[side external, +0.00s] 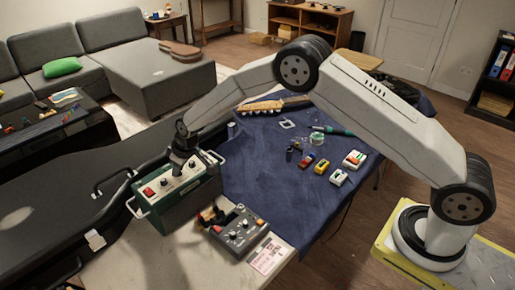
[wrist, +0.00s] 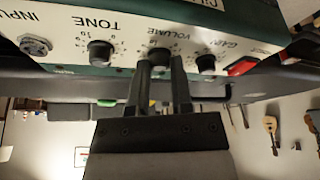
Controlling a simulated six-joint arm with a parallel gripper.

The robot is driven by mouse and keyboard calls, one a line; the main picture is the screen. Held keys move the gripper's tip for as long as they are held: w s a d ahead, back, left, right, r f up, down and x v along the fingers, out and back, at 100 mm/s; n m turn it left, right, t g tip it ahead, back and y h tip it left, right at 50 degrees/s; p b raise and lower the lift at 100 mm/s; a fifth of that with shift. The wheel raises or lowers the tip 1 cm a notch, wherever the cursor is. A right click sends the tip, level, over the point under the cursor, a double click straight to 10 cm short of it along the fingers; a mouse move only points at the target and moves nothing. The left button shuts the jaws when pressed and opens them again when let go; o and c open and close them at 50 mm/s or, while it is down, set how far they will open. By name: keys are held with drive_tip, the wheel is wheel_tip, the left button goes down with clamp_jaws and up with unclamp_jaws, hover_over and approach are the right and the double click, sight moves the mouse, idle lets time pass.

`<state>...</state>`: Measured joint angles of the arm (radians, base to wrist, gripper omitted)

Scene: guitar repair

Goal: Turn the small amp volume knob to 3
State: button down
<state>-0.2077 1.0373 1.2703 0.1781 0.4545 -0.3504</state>
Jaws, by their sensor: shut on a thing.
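The small amp (side external: 178,208) is a dark green box with a cream control panel, standing at the left end of the work surface. My gripper (wrist: 160,62) comes down onto this panel, its two dark fingers shut around the black volume knob (wrist: 159,54). The VOLUME label shows beside the knob in the wrist view, upside down. The fingers cover part of the knob, and I cannot read its pointer or number. In the side view my gripper (side external: 187,170) hides the knob.
On the panel, the tone knob (wrist: 101,52) and gain knob (wrist: 205,64) flank the held knob closely. A red switch (wrist: 242,67) and input jack (wrist: 37,46) lie farther out. A grey pedal unit (side external: 238,232) stands in front of the amp. Small pedals (side external: 321,167) lie on the blue cloth (side external: 255,180).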

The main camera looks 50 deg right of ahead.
drive_tip(key=shift+m, duration=0.6)
drive_tip(key=shift+m+h, duration=0.3)
drive_tip(key=c, duration=0.5)
unclamp_jaws()
drive_tip(key=shift+r, duration=0.2)
drive_tip(key=shift+v, duration=3.55)
drive_tip(key=shift+s+r, duration=0.15)
drive_tip(key=shift+s, duration=0.15)
drive_tip(key=shift+d, duration=0.1)
